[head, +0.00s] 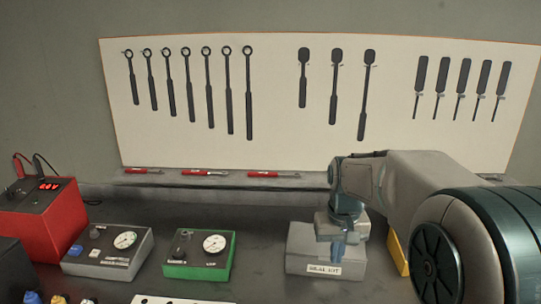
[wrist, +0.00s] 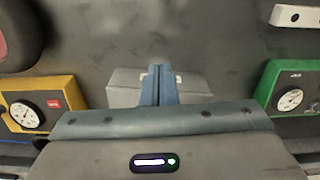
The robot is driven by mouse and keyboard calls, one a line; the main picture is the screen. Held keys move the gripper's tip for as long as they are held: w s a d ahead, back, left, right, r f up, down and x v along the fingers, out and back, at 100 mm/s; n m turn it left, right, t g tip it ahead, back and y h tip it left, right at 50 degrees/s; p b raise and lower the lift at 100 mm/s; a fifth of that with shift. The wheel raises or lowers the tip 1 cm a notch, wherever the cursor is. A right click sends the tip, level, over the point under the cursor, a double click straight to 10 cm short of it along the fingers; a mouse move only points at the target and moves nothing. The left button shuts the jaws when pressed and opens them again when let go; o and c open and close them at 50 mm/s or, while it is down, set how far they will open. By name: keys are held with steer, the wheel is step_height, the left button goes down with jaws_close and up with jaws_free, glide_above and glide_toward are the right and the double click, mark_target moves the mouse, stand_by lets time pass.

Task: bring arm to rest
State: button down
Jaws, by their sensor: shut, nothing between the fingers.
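My gripper (wrist: 158,84) shows in the wrist view with its two blue fingers together and nothing held between them. In the head view my gripper (head: 340,248) points down over a grey box (head: 302,256) with a white label on its front. The fingers overlap the box in both views, and I cannot tell whether they touch it. The grey box also shows behind the fingers in the wrist view (wrist: 122,92). My arm reaches in from the right of the head view and hides part of the bench.
A green gauge box (head: 200,262), a grey gauge box (head: 108,250) and a red power unit (head: 45,212) stand on the left. A yellow gauge box (wrist: 62,92) is beside the grey box. Red-handled tools (head: 205,172) lie along the ledge below the tool board (head: 280,100).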

steer(key=s+a+f+t, duration=0.1)
steer(key=s+t, duration=0.1)
steer(key=s, duration=1.6)
steer(key=shift+s+a+f, duration=0.3)
steer(key=shift+s+a, duration=0.1)
